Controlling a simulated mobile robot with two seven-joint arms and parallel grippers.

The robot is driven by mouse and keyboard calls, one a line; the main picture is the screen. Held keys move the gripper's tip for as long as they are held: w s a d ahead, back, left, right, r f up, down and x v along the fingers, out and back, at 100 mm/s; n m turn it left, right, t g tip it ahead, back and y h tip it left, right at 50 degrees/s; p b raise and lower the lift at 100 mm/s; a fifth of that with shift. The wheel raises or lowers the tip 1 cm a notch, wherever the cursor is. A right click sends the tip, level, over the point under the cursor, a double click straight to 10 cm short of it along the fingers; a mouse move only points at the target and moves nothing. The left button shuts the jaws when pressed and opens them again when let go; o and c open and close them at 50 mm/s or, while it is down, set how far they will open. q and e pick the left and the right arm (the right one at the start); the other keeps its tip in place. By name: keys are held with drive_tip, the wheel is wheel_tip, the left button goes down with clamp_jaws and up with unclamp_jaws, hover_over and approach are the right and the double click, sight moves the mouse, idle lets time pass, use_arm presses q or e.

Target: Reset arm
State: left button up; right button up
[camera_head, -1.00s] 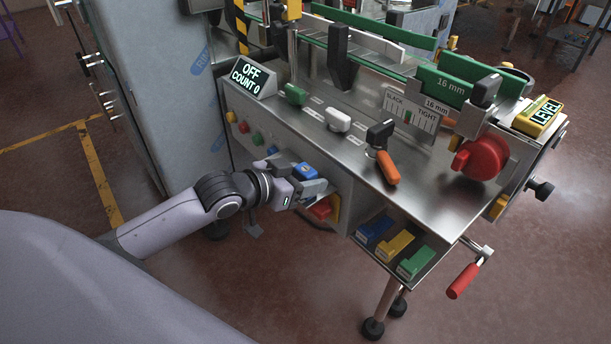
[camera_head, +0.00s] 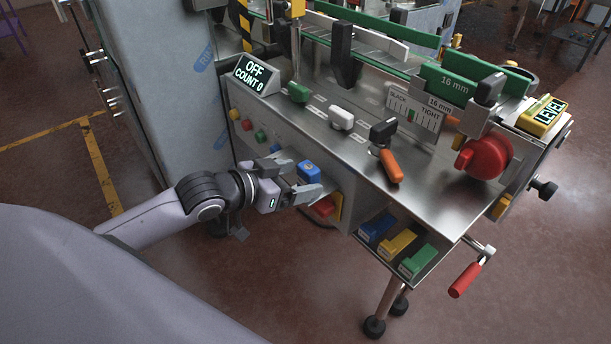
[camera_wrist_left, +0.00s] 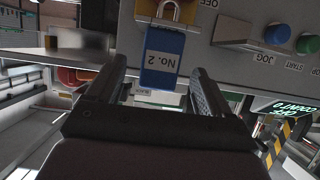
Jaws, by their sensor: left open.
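My left gripper (camera_head: 302,178) is open in front of the machine's front panel, reaching in from the left. A blue padlock (camera_head: 308,172) hangs on that panel just past the fingertips. In the left wrist view the blue padlock, labelled No. 2 (camera_wrist_left: 163,58), hangs by its metal shackle and appears in the gap between the two open fingers (camera_wrist_left: 158,72), with space visible on both sides. Whether it lies between the fingers in depth is hard to tell. My right gripper is not in view.
The machine's steel top (camera_head: 335,150) carries several handles. Its display (camera_head: 256,74) reads OFF, COUNT 0. A lower tray holds blue, yellow and green blocks (camera_head: 418,259). A red crank handle (camera_head: 464,280) sticks out at the right. The floor left of the machine is open.

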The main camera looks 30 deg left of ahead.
use_arm(q)
drive_tip(key=shift+v, duration=1.85)
drive_tip(key=s+d+f+n+g+y, duration=0.1)
drive_tip(key=s+d+f, duration=0.2)
drive_tip(key=s+f, duration=0.4)
drive_tip(key=s+d+f+n+g+y, duration=0.1)
drive_tip(key=s+d+f, duration=0.2)
drive_tip(key=s+f, duration=0.4)
wheel_tip(320, 180, down, 7)
drive_tip(key=shift+s+d+f+y+p, duration=0.15)
drive_tip(key=shift+s+d+y+p, duration=0.05)
drive_tip(key=shift+s+y+p, duration=0.2)
